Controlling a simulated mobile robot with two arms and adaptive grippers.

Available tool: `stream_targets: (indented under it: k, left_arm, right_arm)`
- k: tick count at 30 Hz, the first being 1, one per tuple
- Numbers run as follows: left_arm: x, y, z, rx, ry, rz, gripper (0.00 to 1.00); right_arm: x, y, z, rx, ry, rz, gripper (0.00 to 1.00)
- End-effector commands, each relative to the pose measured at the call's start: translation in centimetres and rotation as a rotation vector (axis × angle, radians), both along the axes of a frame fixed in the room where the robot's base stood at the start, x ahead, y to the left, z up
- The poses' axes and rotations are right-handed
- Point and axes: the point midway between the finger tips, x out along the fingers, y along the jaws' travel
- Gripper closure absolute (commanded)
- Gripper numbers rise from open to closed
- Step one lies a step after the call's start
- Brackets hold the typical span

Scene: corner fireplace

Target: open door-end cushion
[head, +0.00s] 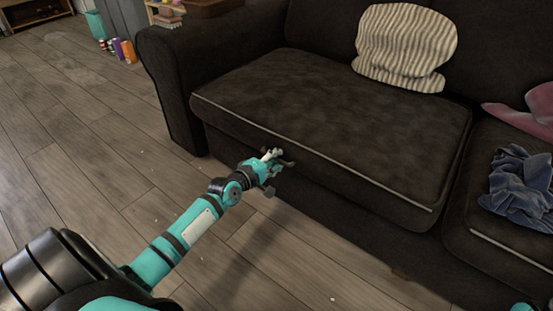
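The dark brown sofa's left seat cushion (330,115) lies flat on the sofa with pale piping along its front edge. My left gripper (280,159) is at the front face of this cushion, a little left of the middle of its edge. Its fingers look parted, and I see nothing between them. I cannot tell whether a fingertip touches the cushion. A small teal part of my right arm shows at the bottom right corner; the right gripper is not in view.
A striped pillow (405,47) rests on the cushion against the backrest. A crumpled blue cloth (520,187) and a pink item (538,110) lie on the right seat. The sofa's left armrest (205,55) is beside the cushion. The wooden floor (90,160) at left is mostly clear.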

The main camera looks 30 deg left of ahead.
Motion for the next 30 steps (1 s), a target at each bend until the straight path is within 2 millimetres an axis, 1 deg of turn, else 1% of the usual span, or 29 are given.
stream_targets:
  k: [1, 4, 22, 26, 30]
  left_arm:
    - [0.0, 0.0, 0.0, 0.0, 0.0, 0.0, 0.86]
    - [0.0, 0.0, 0.0, 0.0, 0.0, 0.0, 1.0]
    - [-0.1, 0.0, 0.1, -0.001, 0.002, 0.0, 1.0]
    - [0.0, 0.0, 0.4, -0.001, 0.006, 0.0, 1.0]
    - [0.0, 0.0, 1.1, 0.0, 0.013, 0.0, 1.0]
  right_arm:
    - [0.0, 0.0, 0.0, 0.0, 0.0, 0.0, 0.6]
    - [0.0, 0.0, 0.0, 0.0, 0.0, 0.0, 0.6]
    - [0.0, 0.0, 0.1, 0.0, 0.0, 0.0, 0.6]
    - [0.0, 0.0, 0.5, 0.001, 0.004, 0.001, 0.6]
    - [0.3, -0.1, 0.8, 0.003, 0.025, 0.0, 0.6]
